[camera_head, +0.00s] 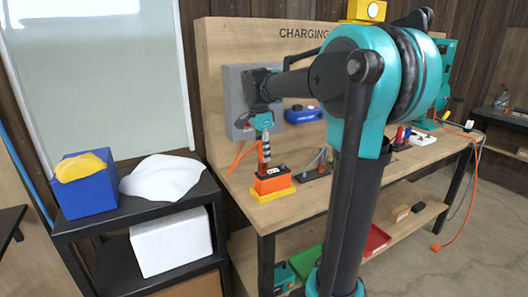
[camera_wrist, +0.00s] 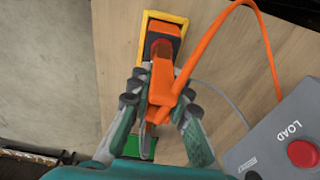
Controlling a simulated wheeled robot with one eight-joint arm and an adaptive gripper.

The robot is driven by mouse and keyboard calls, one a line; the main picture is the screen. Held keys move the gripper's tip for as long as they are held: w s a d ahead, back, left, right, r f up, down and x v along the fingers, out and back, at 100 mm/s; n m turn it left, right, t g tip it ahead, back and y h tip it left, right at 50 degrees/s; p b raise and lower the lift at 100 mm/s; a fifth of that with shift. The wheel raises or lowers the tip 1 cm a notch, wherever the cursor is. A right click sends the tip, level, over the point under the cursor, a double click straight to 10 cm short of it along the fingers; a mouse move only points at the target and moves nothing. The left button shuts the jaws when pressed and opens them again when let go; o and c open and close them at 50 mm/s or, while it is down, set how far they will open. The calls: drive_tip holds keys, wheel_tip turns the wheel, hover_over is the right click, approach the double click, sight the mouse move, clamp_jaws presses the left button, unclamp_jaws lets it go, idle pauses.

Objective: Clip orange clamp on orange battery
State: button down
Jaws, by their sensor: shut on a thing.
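The orange battery (camera_head: 271,183) sits in a yellow tray (camera_head: 285,193) near the front left corner of the workbench. In the wrist view the battery (camera_wrist: 171,28) is at the top, with a dark red terminal (camera_wrist: 161,47) on its near end. My gripper (camera_wrist: 160,88) is shut on the orange clamp (camera_wrist: 160,80), whose nose points at that terminal and overlaps it in the picture. In the head view my gripper (camera_head: 265,148) is above the battery, pointing down. I cannot tell whether the clamp touches or grips the terminal.
An orange cable (camera_wrist: 262,35) loops from the clamp beside a grey LOAD box (camera_wrist: 270,140) with a red button. A blue device (camera_head: 303,114) is behind.

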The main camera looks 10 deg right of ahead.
drive_tip(key=shift+f, duration=0.5)
drive_tip(key=c, duration=1.3)
unclamp_jaws()
drive_tip(key=shift+c, duration=0.2)
drive_tip(key=r, duration=0.4)
drive_tip(key=a+r, duration=0.1)
drive_tip(key=r, duration=0.7)
drive_tip(key=shift+s+a, duration=0.15)
drive_tip(key=shift+s, duration=0.1)
